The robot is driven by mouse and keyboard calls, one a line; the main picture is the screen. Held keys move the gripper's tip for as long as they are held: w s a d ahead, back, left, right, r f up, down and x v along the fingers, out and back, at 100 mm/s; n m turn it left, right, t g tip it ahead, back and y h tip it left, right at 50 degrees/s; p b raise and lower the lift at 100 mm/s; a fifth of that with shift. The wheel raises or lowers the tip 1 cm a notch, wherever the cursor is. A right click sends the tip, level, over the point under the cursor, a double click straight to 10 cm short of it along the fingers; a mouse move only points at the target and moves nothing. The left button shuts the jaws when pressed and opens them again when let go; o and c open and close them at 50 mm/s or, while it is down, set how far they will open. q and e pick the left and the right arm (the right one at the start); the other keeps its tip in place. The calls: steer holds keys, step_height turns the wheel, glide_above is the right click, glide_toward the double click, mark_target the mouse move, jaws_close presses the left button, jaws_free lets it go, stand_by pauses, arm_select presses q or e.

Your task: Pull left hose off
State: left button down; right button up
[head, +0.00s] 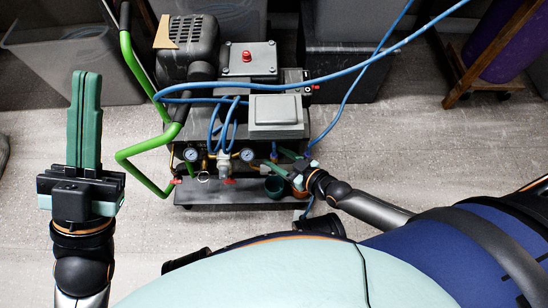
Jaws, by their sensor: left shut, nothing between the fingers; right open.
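Blue hoses hang over the compressor (265,90). One long blue hose (340,70) crosses its top and runs off to the upper right. Shorter blue hose loops (214,122) drop to the fittings between two round gauges at its front. Where each hose ends is too small to tell. My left gripper (86,76) is at the far left, fingers pointing up the picture, shut and empty, well apart from the hoses. My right gripper (284,162) is open at the compressor's lower right front, close to the fittings by the right gauge. Whether it touches anything is unclear.
Grey bins (75,62) stand behind left. A wooden stand (462,82) is at upper right.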

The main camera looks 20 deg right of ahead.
steer(key=shift+x, duration=0.95)
steer(key=shift+c, duration=0.2)
jaws_close()
stand_by(0.6)
